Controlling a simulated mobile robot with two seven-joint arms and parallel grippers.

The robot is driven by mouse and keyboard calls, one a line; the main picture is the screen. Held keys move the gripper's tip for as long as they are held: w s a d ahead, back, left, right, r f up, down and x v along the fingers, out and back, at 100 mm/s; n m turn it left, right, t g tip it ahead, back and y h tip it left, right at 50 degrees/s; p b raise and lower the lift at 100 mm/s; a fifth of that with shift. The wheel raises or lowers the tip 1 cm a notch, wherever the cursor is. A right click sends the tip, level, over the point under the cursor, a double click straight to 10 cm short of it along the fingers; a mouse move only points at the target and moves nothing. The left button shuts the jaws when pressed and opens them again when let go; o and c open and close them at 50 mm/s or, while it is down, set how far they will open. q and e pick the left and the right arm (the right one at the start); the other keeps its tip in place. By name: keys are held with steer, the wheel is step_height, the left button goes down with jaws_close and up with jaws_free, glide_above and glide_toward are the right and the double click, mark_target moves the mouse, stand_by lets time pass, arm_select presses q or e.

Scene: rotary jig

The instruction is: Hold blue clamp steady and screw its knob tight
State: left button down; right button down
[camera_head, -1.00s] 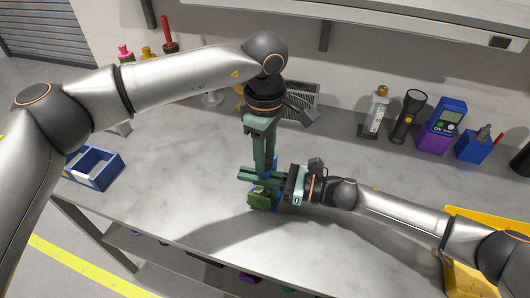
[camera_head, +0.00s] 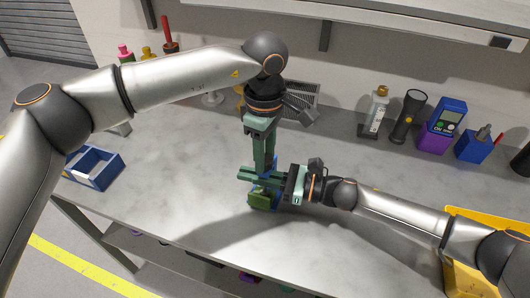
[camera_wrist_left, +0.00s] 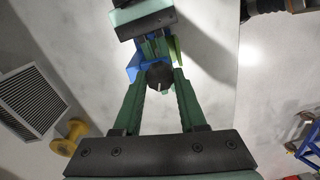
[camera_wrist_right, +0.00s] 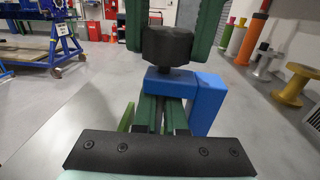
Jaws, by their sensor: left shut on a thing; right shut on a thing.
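The blue clamp (camera_wrist_right: 207,98) shows in the right wrist view, with its black knob (camera_wrist_right: 167,46) upright on top. In the left wrist view the knob (camera_wrist_left: 159,75) sits between the fingertips of my left gripper (camera_wrist_left: 159,76), which comes from above and is shut on it. My right gripper (camera_wrist_right: 160,108) comes in from the side and is shut on the clamp body below the knob. In the head view the two grippers meet at the clamp and hide most of it. A green block (camera_head: 260,199) shows beside the clamp, near the table's front.
A blue open bin (camera_head: 95,168) stands at the left of the grey table (camera_head: 180,165). A yellow bin (camera_head: 458,275) is at the right. A flashlight (camera_head: 407,115), a purple-and-blue device (camera_head: 441,126) and bottles line the back. The table around the clamp is clear.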

arm_select(q)
steer(key=shift+a+f, duration=0.1)
steer(key=shift+f, duration=0.1)
steer(key=shift+c, duration=2.3)
jaws_free()
steer(key=shift+r, duration=0.1)
steer(key=shift+r, duration=0.1)
step_height(320, 180, up, 12)
